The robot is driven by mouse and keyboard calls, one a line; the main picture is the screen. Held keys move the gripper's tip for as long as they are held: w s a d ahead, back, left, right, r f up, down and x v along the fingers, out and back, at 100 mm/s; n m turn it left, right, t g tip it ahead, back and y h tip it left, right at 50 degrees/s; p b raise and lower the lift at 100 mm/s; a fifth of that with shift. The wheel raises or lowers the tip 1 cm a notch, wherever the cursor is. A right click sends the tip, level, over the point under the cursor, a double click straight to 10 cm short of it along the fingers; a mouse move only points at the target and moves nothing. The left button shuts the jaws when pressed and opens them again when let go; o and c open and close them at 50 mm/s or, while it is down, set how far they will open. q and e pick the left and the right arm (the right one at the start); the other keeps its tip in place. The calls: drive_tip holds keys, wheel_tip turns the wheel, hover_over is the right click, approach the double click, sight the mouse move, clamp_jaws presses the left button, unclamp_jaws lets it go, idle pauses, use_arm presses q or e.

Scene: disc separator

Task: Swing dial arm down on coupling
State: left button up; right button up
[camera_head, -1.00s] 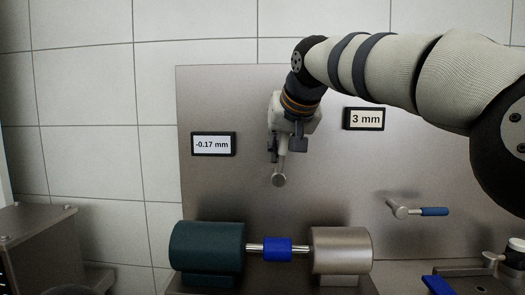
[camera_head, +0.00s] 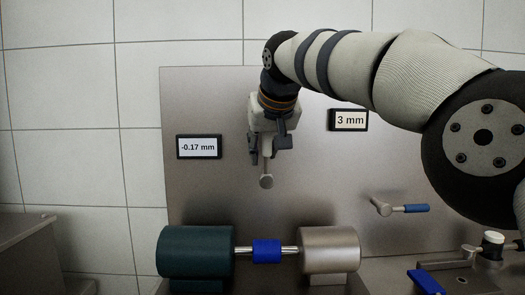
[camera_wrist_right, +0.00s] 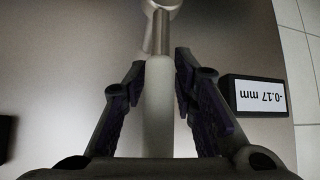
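The dial arm (camera_head: 266,146) is a pale rod with a round grey end (camera_head: 266,181) hanging above the coupling. The blue coupling (camera_head: 267,251) sits on a thin shaft between a dark green cylinder (camera_head: 195,251) and a metal cylinder (camera_head: 330,249). There is a clear gap between the round end and the coupling. My right gripper (camera_head: 262,155) is at the dial arm. In the right wrist view the rod (camera_wrist_right: 158,105) runs between its fingers (camera_wrist_right: 160,68), whose tips lie close against both sides; contact looks likely. My left gripper is out of view.
A display (camera_head: 199,146) reads -0.17 mm and another (camera_head: 348,120) reads 3 mm on the metal back panel (camera_head: 330,190). A blue-handled lever (camera_head: 415,208) sticks out at right. Another blue part (camera_head: 425,281) lies at lower right.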

drive_tip(key=shift+f, duration=0.1)
drive_tip(key=v, duration=1.2)
